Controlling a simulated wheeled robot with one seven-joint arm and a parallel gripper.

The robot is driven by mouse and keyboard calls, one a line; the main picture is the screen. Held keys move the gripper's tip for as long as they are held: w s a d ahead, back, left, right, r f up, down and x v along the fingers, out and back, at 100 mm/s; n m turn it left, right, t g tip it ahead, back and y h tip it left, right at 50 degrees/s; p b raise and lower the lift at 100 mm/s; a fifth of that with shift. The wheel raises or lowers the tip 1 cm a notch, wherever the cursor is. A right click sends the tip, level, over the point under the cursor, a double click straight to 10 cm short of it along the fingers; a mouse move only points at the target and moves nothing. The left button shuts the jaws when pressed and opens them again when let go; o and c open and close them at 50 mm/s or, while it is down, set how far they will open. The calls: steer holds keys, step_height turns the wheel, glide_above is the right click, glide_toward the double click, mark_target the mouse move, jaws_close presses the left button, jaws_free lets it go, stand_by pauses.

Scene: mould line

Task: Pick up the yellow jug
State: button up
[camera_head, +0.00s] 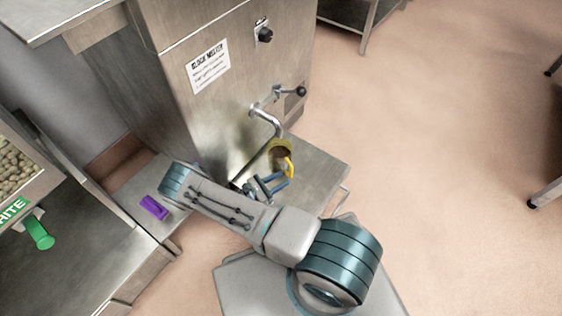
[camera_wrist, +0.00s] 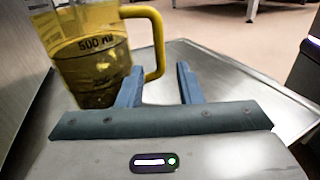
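The yellow jug (camera_head: 290,165) stands upright on a metal shelf, under the spout of a steel machine. In the wrist view the jug (camera_wrist: 92,62) is at the upper left, see-through, marked 500, with dark contents. Its yellow handle (camera_wrist: 157,42) sticks out to the right, ahead of the space between my fingers. My gripper (camera_wrist: 159,85) is open, with nothing between its fingertips. In the head view my gripper (camera_head: 274,186) is just in front of the jug, partly hidden by my arm. I cannot tell whether the left finger touches the jug.
The steel machine (camera_head: 185,110) with a bent spout (camera_head: 267,118) and lever rises behind the jug. The metal shelf (camera_head: 318,172) is clear to the right. A purple block (camera_head: 154,207) lies at left. A green handle (camera_head: 38,233) is on a bin at far left.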

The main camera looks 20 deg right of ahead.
mark_target(290, 175)
steer(key=d, duration=0.3)
steer(key=w+d+b, duration=0.1)
steer(key=d, duration=0.1)
steer(key=shift+d, duration=0.2)
jaws_close()
steer(key=shift+r, duration=0.1)
stand_by(1.0)
